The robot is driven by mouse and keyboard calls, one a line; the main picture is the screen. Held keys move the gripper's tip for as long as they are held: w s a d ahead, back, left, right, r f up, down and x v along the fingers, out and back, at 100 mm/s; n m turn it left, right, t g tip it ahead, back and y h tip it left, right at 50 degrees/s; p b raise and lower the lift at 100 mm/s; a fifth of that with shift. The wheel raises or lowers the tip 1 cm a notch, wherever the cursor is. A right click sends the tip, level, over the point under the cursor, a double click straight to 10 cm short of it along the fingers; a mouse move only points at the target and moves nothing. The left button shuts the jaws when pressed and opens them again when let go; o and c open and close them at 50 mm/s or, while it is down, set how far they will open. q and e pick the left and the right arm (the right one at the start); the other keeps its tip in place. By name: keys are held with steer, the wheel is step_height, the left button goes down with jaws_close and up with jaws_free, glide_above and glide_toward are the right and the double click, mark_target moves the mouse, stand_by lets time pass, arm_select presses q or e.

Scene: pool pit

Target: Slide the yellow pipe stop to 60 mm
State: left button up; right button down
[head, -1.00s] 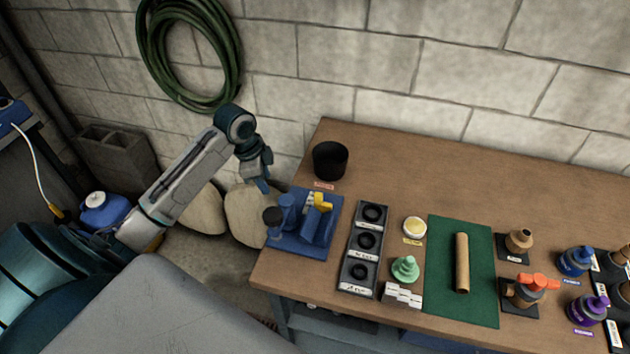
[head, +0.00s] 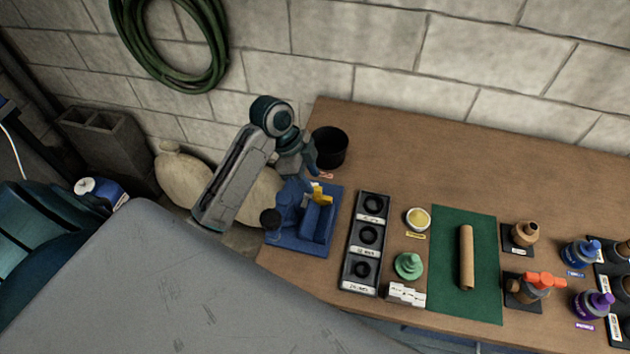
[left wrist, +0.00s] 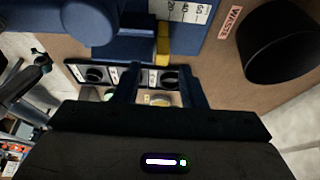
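The yellow pipe stop (head: 321,196) sits on the blue pipe jig (head: 317,240) at the bench's left end. In the left wrist view, the yellow stop (left wrist: 163,44) stands beside the white scale (left wrist: 183,10), near its 20 end; the exact reading cannot be told. My left gripper (head: 306,176) is over the back of the jig. In the left wrist view its two fingers (left wrist: 161,80) are apart, with nothing held between them; the stop shows beyond their tips. In the head view my arm partly hides the scale. My right gripper does not show.
A black waste cup (head: 330,150) stands just behind the jig, close to my left gripper. A black tray with rings (head: 347,272) lies right of the jig. A green mat (head: 485,280) holds a brown tube (head: 466,258). The back of the bench is clear.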

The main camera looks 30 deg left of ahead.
mark_target(316, 188)
arm_select(q)
steer(key=x, duration=0.4)
steer(key=shift+w+p, duration=0.15)
steer(key=shift+p, duration=0.2)
steer(key=shift+a, duration=0.1)
jaws_close()
